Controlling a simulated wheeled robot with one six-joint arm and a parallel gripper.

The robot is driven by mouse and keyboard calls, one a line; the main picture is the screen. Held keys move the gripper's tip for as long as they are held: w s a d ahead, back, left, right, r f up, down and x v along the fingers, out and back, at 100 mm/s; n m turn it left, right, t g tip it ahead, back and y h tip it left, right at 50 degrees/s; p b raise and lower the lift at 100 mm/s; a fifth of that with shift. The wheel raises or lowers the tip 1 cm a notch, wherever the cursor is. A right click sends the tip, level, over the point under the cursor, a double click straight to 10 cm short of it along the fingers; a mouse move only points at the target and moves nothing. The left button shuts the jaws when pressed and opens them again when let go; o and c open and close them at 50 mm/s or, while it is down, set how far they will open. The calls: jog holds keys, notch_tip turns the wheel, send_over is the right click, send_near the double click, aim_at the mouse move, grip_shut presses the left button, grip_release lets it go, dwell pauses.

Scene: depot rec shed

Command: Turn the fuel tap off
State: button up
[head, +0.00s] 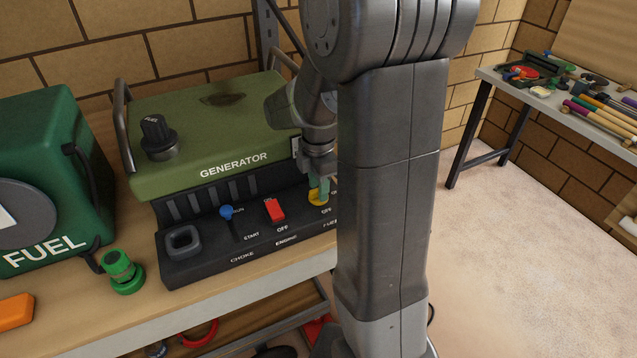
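The green generator (205,125) stands on the bench, with a dark control panel (190,262) along its front. The fuel tap (317,198) is a small yellow part at the panel's right end, above the partly hidden "FUEL" label. My gripper (319,187) points down at the tap, its greenish fingertips right at it. The fingers overlap in this view, so I cannot tell whether they grip the tap or only touch it. My arm hides the panel's right end. An "OFF" label shows just below the tap; the tap's exact angle is unclear.
Left of the tap are a red engine switch (274,211) and a blue choke lever (227,213). A green fuel can (45,165), a green cap (122,272) and an orange block (15,312) sit on the left. A tool table (490,75) stands at the right beyond clear floor.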

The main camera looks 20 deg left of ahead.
grip_shut()
jog(key=shift+m, duration=0.3)
jog(key=m, duration=0.9)
jog(key=shift+b, duration=0.4)
jog(key=m, duration=0.4)
jog(key=shift+m, duration=2.2)
